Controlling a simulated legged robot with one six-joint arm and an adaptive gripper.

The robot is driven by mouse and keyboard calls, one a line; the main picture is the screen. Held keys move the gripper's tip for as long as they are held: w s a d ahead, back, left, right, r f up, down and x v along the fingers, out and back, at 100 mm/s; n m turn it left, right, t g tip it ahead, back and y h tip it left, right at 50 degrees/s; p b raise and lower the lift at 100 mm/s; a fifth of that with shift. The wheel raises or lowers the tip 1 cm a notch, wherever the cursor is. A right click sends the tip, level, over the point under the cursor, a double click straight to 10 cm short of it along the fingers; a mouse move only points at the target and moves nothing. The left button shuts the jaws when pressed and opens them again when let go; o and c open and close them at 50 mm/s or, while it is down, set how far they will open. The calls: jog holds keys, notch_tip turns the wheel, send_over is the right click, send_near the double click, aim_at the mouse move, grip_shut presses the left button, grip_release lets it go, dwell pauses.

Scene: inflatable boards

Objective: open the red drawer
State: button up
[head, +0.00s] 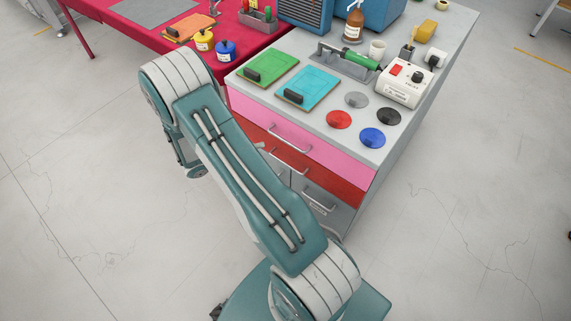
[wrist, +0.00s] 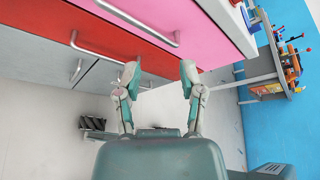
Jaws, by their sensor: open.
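The red drawer (head: 329,172) is the middle band of the cabinet front, under a pink drawer (head: 330,150). It looks flush with the front. Its metal bar handle (head: 291,160) shows right of my arm. In the wrist view the red front (wrist: 50,22) runs diagonally across the upper left, and its handle (wrist: 104,53) lies to the left of my gripper. My gripper (wrist: 159,74) is open and empty, its two fingers spread and pointing toward the cabinet front. It appears apart from the handle. In the head view my arm hides the fingers.
The pink drawer has its own handle (head: 286,136) just above. A grey door with a handle (head: 319,203) is below. Pads, coloured discs and a white device (head: 403,85) sit on the cabinet top. A red-covered table (head: 225,30) stands behind left. Floor on the right is clear.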

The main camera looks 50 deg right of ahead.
notch_tip(320, 180, down, 11)
jog(key=d+n+t+h, duration=0.2)
jog(key=n, duration=0.5)
jog(key=n+t, duration=0.3)
jog(key=n, duration=0.2)
send_near(286, 164)
jog(key=x, duration=1)
jog(key=shift+w+d+f, duration=0.1)
jog(key=shift+w+f, duration=0.05)
jog(key=shift+f, duration=0.25)
grip_shut()
